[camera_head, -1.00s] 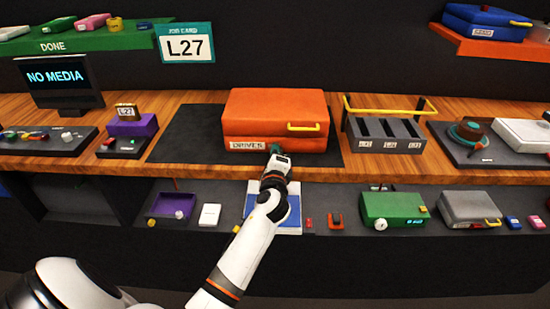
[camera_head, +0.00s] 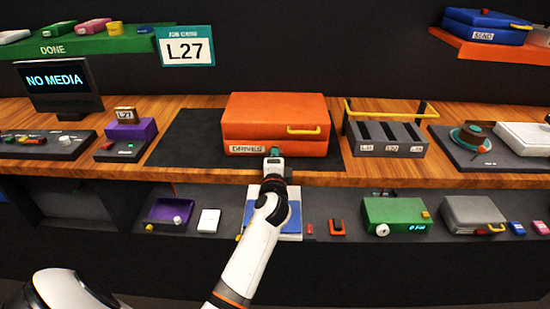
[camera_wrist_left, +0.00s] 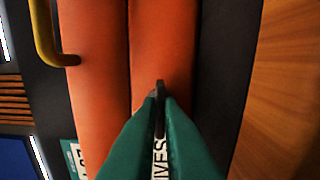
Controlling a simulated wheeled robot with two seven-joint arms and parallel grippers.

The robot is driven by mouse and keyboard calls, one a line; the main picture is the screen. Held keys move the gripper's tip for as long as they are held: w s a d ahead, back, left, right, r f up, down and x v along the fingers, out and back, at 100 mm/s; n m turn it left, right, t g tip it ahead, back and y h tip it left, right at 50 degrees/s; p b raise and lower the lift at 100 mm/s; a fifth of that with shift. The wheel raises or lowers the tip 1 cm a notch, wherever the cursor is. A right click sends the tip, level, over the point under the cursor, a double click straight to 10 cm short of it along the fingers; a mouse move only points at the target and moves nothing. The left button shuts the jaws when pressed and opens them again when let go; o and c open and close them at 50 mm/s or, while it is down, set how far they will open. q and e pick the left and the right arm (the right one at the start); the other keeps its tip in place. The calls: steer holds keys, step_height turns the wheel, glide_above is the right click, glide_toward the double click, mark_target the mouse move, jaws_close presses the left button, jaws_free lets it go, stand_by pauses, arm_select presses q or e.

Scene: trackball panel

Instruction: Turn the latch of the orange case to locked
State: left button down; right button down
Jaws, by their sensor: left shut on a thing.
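The orange case (camera_head: 262,115) lies closed on a dark mat on the wooden bench, with a yellow handle (camera_head: 304,130) and a "DRIVES" label (camera_head: 245,149) on its front. My left gripper (camera_head: 274,152) is at the case's front, just right of the label. In the left wrist view its green fingers (camera_wrist_left: 160,110) are shut on a small dark latch (camera_wrist_left: 160,90) near the seam (camera_wrist_left: 130,60) of the case. The fingers hide part of the latch and the label, and I cannot tell which way the latch is turned. My right gripper is out of view.
A dark slotted rack (camera_head: 384,138) with a yellow bar stands right of the case. A purple box (camera_head: 131,131) and a "NO MEDIA" screen (camera_head: 58,88) are to the left. The lower shelf holds a green device (camera_head: 394,214) and a grey case (camera_head: 473,213). The mat's left part (camera_head: 190,137) is clear.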

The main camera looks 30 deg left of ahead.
arm_select(q)
steer(key=shift+f, duration=0.1)
steer(key=c, duration=1.6)
jaws_free()
steer(key=b+v, duration=0.1)
steer(key=v, duration=1.1)
